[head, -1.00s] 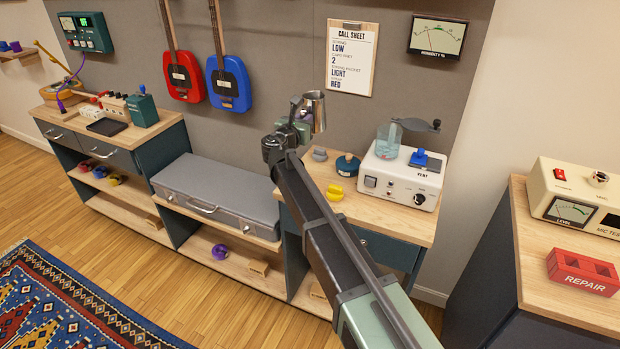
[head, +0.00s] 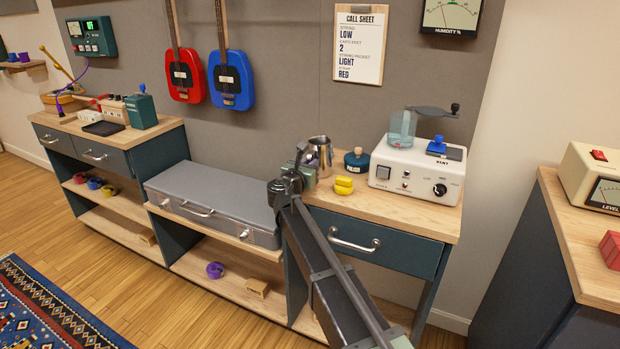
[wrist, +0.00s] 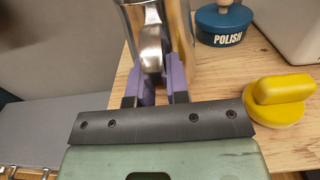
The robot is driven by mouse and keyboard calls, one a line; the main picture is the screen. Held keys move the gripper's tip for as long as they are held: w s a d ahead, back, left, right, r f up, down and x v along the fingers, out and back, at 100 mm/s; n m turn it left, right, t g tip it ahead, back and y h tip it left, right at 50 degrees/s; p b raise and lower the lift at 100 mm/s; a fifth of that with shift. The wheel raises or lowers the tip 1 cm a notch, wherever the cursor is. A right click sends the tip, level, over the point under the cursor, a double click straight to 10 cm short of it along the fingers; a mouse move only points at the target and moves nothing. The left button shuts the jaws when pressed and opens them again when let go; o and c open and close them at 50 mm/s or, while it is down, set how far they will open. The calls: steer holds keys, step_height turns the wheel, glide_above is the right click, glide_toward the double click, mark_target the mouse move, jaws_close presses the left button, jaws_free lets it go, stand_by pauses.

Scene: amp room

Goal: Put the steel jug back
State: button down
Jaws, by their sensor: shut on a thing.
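The steel jug (head: 320,151) is upright at the left end of the right-hand counter (head: 408,219), left of the polish tin. My gripper (head: 307,166) is on the jug's near left side. In the wrist view the purple fingers (wrist: 162,84) are shut on the handle of the jug (wrist: 178,45). The jug's base is hidden by the fingers, so I cannot tell whether it touches the wood.
A blue polish tin (head: 356,162) and a yellow knobbed piece (head: 344,185) stand close right of the jug. A white machine (head: 415,172) is farther right. A grey case (head: 213,204) lies lower left.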

steer(key=shift+p, duration=0.3)
steer(key=shift+f, duration=0.2)
steer(key=c, duration=1.1)
jaws_free()
steer(key=shift+r, duration=0.1)
steer(key=shift+r, duration=0.3)
steer(key=v, duration=1.2)
steer(key=shift+f, duration=0.2)
